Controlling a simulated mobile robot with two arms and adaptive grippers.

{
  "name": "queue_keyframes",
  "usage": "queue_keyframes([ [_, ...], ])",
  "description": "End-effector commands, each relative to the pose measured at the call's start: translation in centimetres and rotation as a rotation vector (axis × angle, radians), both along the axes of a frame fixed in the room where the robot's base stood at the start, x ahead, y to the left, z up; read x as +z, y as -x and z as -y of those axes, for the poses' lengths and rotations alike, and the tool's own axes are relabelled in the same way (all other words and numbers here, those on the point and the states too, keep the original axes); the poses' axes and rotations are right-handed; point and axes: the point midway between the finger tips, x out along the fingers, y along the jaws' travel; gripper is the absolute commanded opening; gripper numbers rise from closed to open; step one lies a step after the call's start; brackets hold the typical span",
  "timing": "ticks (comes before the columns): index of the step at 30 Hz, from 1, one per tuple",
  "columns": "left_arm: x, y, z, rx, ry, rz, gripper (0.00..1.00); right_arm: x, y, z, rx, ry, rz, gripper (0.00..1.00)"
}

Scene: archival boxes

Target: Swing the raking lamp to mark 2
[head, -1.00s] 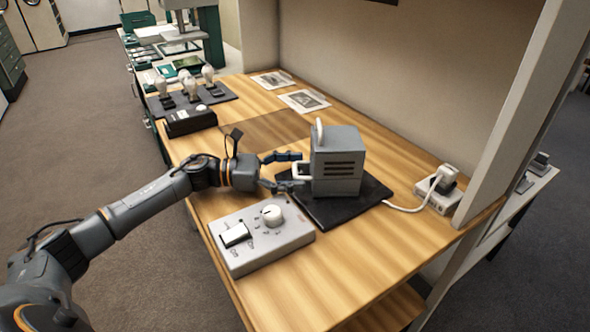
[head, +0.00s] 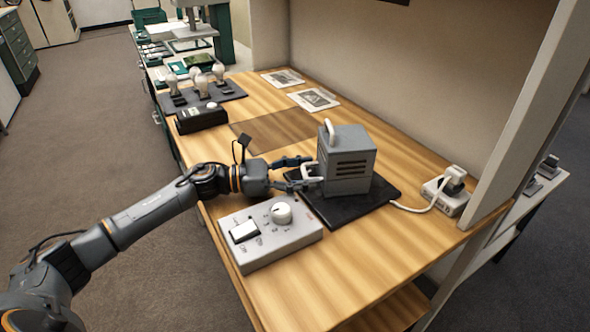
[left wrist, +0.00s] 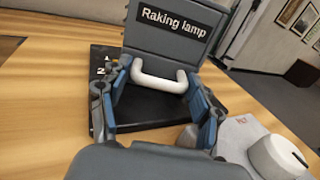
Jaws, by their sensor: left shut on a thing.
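The raking lamp (head: 350,162) is a grey box with dark slots, standing on a flat black base (head: 378,196). In the left wrist view its label reads "Raking lamp" (left wrist: 173,22). A white handle (left wrist: 160,79) sticks out from the labelled side. My left gripper (head: 303,172) is shut on this handle; its blue-padded fingers (left wrist: 160,90) flank it in the left wrist view. Small white marks (left wrist: 103,68) show on the base left of the lamp there; one looks like a 2, partly hidden by a finger. My right gripper is not in view.
A grey control box (head: 268,240) with a knob and switch sits in front of the lamp. A white cord runs to a socket block (head: 445,195) at right. Bulbs on a dark tray (head: 225,97), a black box (head: 201,118) and prints (head: 313,100) lie farther back.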

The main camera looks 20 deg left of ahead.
Motion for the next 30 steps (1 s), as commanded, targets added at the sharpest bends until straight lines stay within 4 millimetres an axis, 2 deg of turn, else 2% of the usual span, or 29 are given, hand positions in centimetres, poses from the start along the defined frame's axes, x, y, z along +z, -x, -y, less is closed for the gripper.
queue_keyframes([
  [5,-0.1,0.0,0.0,-0.001,-0.001,-0.001,0.07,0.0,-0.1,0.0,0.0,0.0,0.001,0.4],
  [6,-0.1,0.0,0.0,-0.001,-0.001,-0.001,0.7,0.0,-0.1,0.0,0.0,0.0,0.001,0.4],
  [8,-0.1,0.0,0.0,-0.001,-0.001,-0.001,0.82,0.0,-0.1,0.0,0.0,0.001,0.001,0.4],
  [9,-0.1,0.0,0.0,-0.001,-0.001,-0.001,0.85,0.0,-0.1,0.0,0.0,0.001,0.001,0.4],
  [21,-0.1,0.3,-0.5,0.0,0.0,-0.001,0.85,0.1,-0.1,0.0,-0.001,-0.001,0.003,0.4],
  [26,-0.2,1.6,-2.5,0.001,-0.003,-0.005,0.85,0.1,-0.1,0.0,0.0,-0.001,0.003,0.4],
  [30,-0.3,3.3,-5.1,0.001,-0.004,-0.006,0.85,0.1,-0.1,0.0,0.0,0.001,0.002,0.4],
])
